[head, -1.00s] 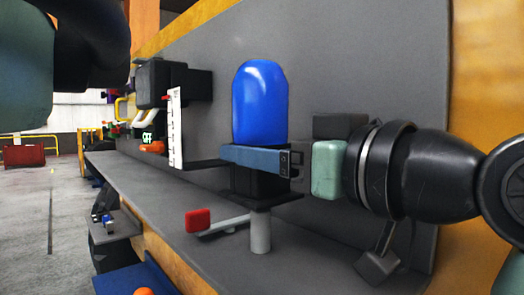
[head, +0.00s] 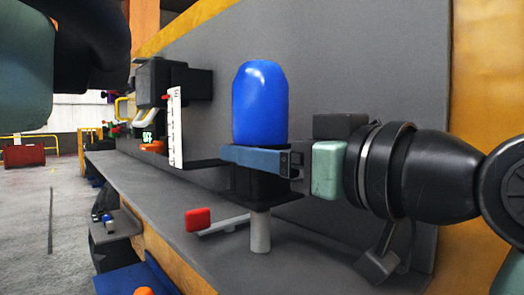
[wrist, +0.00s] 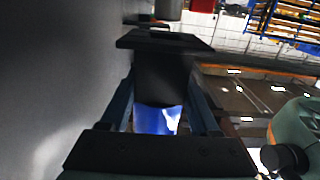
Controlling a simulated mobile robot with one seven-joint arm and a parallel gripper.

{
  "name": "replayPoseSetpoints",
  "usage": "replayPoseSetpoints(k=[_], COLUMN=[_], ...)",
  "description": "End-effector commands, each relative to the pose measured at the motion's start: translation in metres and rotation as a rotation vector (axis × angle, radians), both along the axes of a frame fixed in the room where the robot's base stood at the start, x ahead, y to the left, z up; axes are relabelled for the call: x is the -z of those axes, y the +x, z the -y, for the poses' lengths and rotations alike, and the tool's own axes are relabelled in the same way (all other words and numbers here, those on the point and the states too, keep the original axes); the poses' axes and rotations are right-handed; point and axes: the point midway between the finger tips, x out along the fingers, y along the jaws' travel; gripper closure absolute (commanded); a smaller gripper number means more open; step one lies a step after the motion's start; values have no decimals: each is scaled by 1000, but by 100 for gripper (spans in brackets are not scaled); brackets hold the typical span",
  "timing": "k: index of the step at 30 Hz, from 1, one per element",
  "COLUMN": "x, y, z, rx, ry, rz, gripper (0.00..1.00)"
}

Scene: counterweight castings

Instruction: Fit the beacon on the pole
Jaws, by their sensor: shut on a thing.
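The beacon has a blue dome (head: 260,100) and a black base (head: 262,187) with a flat flange. It stands upright in the head view, and its base also shows in the wrist view (wrist: 163,75). My gripper (head: 240,160) comes from the right and is shut around the beacon, just below the dome; its two blue fingers flank the base in the wrist view (wrist: 161,90). The pole (head: 260,232) is a short grey post directly below the flange, rising from the shelf. Its top is hidden by the flange, so I cannot tell whether they touch.
A lever with a red grip (head: 198,219) sticks out left beside the pole. A white scale strip (head: 175,127) and a black boxy device (head: 152,82) are farther left. A grey wall panel (head: 340,70) stands close behind.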

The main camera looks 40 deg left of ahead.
Motion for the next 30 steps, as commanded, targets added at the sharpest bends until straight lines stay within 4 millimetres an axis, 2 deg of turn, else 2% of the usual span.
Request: replayPoseSetpoints(k=[21,22,27,30], x=[18,18,17,17], y=[0,0,0,0], z=[0,0,0,0], rx=[0,0,0,0], ry=[2,2,2,2], rz=[1,1,1,1], gripper=[100,36,5,3])
